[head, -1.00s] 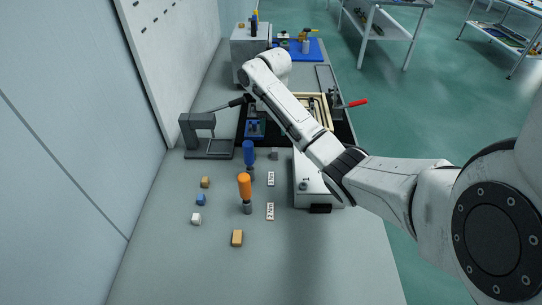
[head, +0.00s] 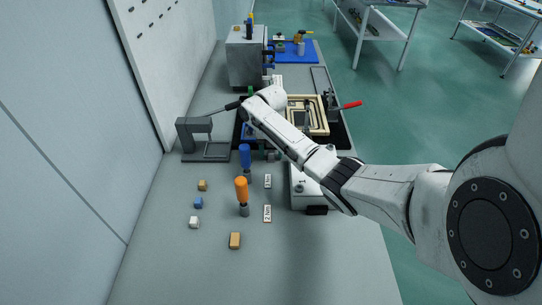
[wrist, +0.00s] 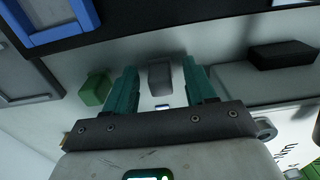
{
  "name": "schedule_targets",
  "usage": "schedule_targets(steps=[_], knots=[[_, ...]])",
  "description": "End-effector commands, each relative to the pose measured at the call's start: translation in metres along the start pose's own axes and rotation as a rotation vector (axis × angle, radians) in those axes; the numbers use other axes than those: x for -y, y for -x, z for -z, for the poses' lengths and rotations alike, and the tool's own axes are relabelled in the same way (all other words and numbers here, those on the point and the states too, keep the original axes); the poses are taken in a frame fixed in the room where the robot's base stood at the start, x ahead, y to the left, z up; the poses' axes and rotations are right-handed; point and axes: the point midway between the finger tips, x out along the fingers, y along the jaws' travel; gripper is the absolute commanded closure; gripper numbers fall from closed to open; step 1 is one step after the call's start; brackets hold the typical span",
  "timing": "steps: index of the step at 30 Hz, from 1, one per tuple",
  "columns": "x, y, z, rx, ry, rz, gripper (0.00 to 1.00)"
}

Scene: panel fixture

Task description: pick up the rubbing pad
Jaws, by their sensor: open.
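A small grey block (wrist: 160,76), which I take to be the rubbing pad, lies on the grey bench between my fingers in the wrist view. It also shows in the head view (head: 271,156), just below my arm. My gripper (wrist: 162,82) is open, with one teal finger to each side of the block in the picture. Nothing is held, and I cannot tell the height of the fingertips above the block. In the head view my arm hides the gripper.
A green block (wrist: 95,88) lies left of my fingers. A pale box (head: 302,190) stands to the right, a blue-handled tool (head: 245,155) and an orange-handled tool (head: 242,188) to the left. A grey stand (head: 202,142) is further left.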

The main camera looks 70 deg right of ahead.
Motion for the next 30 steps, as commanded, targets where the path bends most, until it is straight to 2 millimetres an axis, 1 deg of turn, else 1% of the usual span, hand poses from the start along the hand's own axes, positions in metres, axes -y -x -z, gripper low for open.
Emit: schedule_targets(steps=[2, 3, 20, 30], knots=[[0.0000, 0.0002, 0.0000, 0.000, 0.000, 0.000, 0.45], [0.0000, 0.0002, 0.0000, 0.000, 0.000, 0.000, 0.47], [0.0000, 0.0007, -0.0001, 0.000, 0.000, 0.000, 1.00], [-0.0001, 0.0040, -0.0003, 0.000, 0.000, 0.000, 1.00]])
